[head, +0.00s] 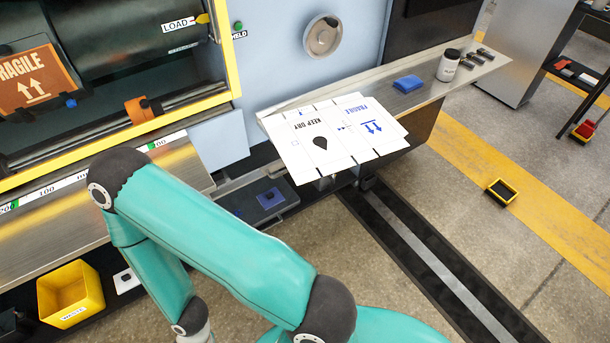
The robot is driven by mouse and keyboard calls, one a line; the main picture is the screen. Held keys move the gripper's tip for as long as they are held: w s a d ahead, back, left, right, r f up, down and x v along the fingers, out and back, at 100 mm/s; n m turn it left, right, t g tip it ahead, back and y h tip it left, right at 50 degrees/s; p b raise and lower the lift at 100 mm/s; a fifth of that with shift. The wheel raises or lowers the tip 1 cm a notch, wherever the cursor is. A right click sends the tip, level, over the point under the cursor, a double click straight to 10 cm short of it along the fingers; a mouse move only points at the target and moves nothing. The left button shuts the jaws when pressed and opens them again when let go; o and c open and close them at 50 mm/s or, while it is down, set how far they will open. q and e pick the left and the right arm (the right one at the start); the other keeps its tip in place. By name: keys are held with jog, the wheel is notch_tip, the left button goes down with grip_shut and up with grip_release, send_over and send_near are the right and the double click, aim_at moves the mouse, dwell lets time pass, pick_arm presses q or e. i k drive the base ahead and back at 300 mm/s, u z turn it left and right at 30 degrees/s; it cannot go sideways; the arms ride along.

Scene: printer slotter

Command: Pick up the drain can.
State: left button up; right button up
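A white can with a black lid (447,65) stands upright on the metal shelf at the upper right. It has a small dark label, too small to read. I cannot tell whether it is the drain can; no other can shows. One teal arm of mine crosses the lower left and bends down at the elbow. Its lower end runs out of the bottom edge, so its gripper is hidden from view. My other gripper is not in view either. Nothing of mine is near the white can.
Flat printed cardboard sheets (335,138) overhang the front of the metal shelf (425,92). A blue cloth (407,84) and small dark items (476,58) lie near the can. A yellow bin (70,293) is at lower left. A yellow-black box (501,192) lies on the open floor.

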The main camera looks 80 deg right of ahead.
aim_at(328, 182)
jog(key=u, duration=0.1)
jog(key=k, duration=1.95)
jog(key=u, duration=1.4)
jog(key=i, duration=0.1)
jog(key=z, duration=3.05)
jog(key=i, duration=0.25)
jog(key=z, duration=1.2)
jog(key=i, duration=0.85)
jog(key=u, duration=0.55)
